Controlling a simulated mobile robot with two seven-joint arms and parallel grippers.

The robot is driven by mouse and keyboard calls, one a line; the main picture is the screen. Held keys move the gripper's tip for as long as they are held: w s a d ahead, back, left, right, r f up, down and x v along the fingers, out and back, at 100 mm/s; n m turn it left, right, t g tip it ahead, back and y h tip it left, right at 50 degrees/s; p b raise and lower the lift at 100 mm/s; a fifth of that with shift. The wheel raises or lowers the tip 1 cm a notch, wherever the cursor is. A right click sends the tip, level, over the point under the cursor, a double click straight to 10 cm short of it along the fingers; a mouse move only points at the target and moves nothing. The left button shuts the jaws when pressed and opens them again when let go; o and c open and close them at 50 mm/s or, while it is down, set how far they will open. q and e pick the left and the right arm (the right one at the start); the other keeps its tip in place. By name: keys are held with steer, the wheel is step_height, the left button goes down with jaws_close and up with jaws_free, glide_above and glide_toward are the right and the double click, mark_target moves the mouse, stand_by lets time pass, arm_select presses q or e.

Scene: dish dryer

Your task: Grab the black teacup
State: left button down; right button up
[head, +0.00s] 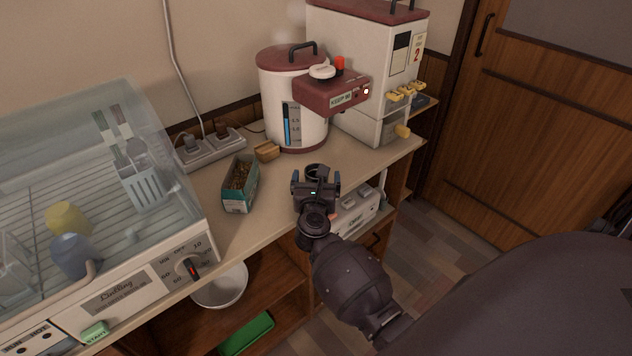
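A dark round thing that looks like the black teacup (316,170) stands on the counter, below the white and maroon water dispenser. Only its upper rim shows; my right gripper hides the rest. My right gripper (316,183) reaches in from the lower right, right at the cup. Its two fingers are spread apart, one toward each side of the cup. I cannot tell whether they touch it. My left gripper is not in view.
The dispenser (285,85) and a tall white machine (360,60) stand behind. A green box (240,185) and a wooden block (267,152) are left of the cup. The clear-lidded dish dryer (120,290) holds yellow and blue cups. A white device (357,212) is right of the gripper.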

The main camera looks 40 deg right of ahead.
steer(key=shift+w+d, duration=0.35)
steer(key=shift+w, duration=0.1)
steer(key=c, duration=1.1)
steer(key=shift+r, duration=0.2)
